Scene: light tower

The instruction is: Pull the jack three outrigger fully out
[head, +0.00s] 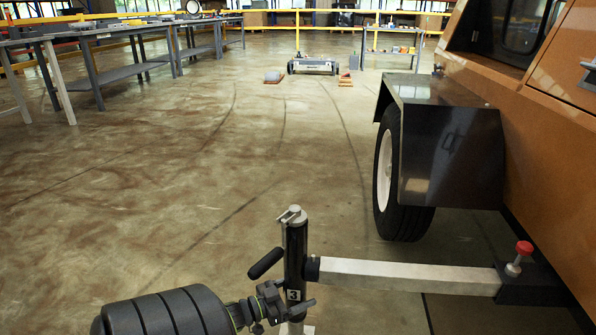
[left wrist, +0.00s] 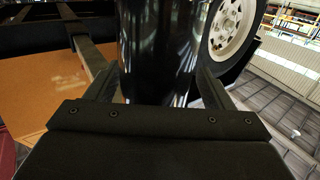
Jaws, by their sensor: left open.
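A red-knobbed pin (head: 523,249) stands at the socket. My left gripper (head: 292,298) is at the post's lower part, fingers open. In the left wrist view the fingers (left wrist: 157,88) lie either side of the black post; contact cannot be told. My right gripper is out of view.
The orange trailer (head: 545,130) with its wheel (head: 388,180) and dark fender (head: 450,150) stands at right. Grey workbenches (head: 120,75) line the far left. A low cart (head: 313,66) stands far back. The floor left of the jack is clear.

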